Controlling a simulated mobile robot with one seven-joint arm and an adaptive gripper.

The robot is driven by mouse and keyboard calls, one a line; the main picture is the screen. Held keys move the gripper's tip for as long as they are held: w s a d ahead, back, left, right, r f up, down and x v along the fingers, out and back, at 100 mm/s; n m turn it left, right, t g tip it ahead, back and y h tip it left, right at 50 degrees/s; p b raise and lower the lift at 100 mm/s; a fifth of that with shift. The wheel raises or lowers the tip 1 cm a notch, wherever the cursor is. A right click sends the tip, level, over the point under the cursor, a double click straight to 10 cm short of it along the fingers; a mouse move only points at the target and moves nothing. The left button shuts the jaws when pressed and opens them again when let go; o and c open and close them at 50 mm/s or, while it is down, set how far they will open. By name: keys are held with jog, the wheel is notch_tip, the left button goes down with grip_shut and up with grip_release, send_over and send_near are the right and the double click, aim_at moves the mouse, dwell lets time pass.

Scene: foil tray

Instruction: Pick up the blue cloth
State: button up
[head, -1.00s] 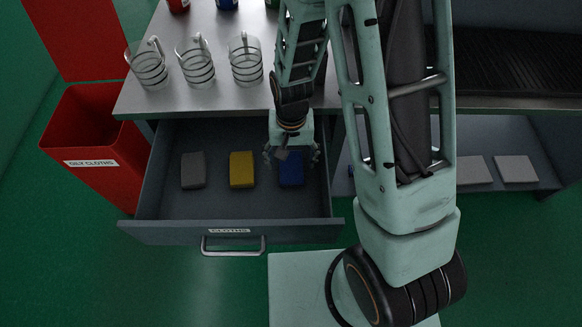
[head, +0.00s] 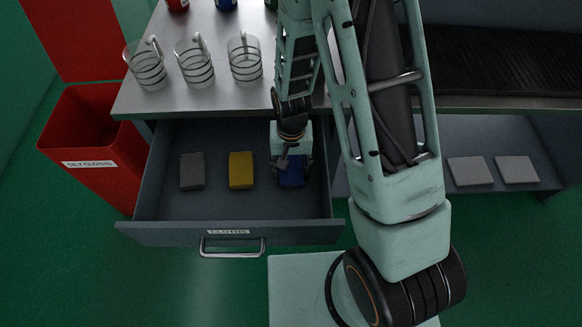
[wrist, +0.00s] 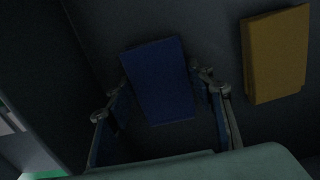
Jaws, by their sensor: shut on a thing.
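The blue cloth (head: 291,176) is a folded block in the right part of the open drawer (head: 235,207). My gripper (head: 291,163) is down in the drawer over it and covers part of it in the head view. In the wrist view the blue cloth (wrist: 160,82) lies between the two fingers of my gripper (wrist: 162,92), which are shut on its sides. The cloth appears to be still at the drawer floor; any gap under it cannot be told.
A yellow cloth (head: 241,170) lies left of the blue one, and a grey cloth (head: 192,171) farther left. Several glass measuring jugs (head: 194,62) stand on the counter above. A red bin (head: 95,150) labelled for oily cloths is at the left.

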aim_at(290, 169)
jog(key=shift+c, duration=0.8)
jog(key=shift+r, duration=0.6)
jog(key=r, duration=0.1)
jog(key=r+p, duration=0.1)
jog(key=shift+w+a+r, duration=0.1)
jog(key=shift+a+r, duration=0.1)
jog(key=shift+r, duration=0.1)
jog(key=a+r+p, duration=0.1)
jog(key=a+r, duration=0.8)
jog(key=a, duration=0.4)
jog(key=shift+w+a, duration=0.2)
jog(key=shift+a, duration=0.1)
